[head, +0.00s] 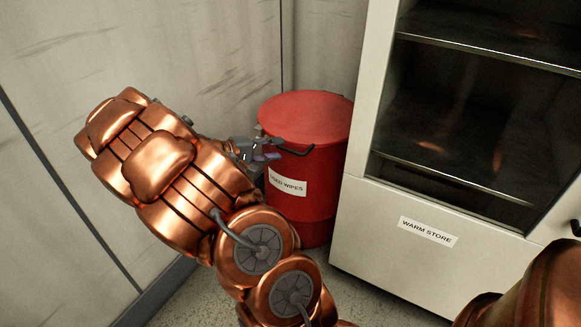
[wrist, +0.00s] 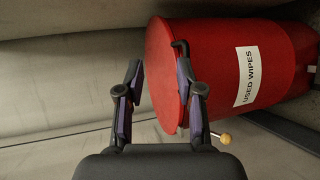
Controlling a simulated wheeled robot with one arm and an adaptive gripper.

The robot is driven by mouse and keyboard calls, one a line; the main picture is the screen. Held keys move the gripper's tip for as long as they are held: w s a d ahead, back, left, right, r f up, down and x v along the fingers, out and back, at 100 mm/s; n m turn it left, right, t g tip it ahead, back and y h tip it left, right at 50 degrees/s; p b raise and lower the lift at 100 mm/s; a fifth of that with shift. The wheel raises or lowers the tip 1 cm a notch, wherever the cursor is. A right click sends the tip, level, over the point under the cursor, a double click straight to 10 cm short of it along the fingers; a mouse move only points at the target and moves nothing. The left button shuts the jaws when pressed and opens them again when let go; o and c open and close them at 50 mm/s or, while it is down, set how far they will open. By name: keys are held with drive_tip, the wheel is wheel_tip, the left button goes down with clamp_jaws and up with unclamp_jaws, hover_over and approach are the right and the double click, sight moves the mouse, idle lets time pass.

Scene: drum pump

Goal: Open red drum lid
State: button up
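The red drum (head: 320,200) stands upright in the corner, with a white "USED WIPES" label on its side. Its flat red lid (head: 308,115) is down on top. A dark bent handle (head: 298,151) sticks out at the lid's front edge. My gripper (head: 262,150) is at the front left of the lid edge. In the wrist view the drum (wrist: 280,40) appears turned sideways, and my gripper (wrist: 160,75) is open with the lid (wrist: 165,60) showing between and beyond its fingers. The right fingertip is close to the handle (wrist: 181,47); I cannot tell whether they touch.
A white cabinet (head: 420,270) labelled "WARM STORE", with a glass front, stands close to the drum's right. Pale walls (head: 200,60) lie behind and to the left. A tan knob (wrist: 225,138) shows beside my right finger in the wrist view.

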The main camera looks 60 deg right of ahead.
drive_tip(key=n+h+b, duration=0.1)
drive_tip(key=b, duration=0.2)
approach(291, 151)
drive_tip(key=d, duration=0.2)
drive_tip(key=shift+t, duration=0.5)
drive_tip(key=shift+s+f+b+x, duration=0.15)
drive_tip(key=shift+b+x, duration=0.15)
drive_tip(key=shift+x, duration=1.8)
drive_tip(key=shift+s+f+b+x, duration=0.15)
drive_tip(key=shift+b+x, duration=0.15)
drive_tip(key=shift+x, duration=1.85)
drive_tip(key=shift+a+r, duration=0.1)
drive_tip(key=shift+a, duration=0.1)
clamp_jaws()
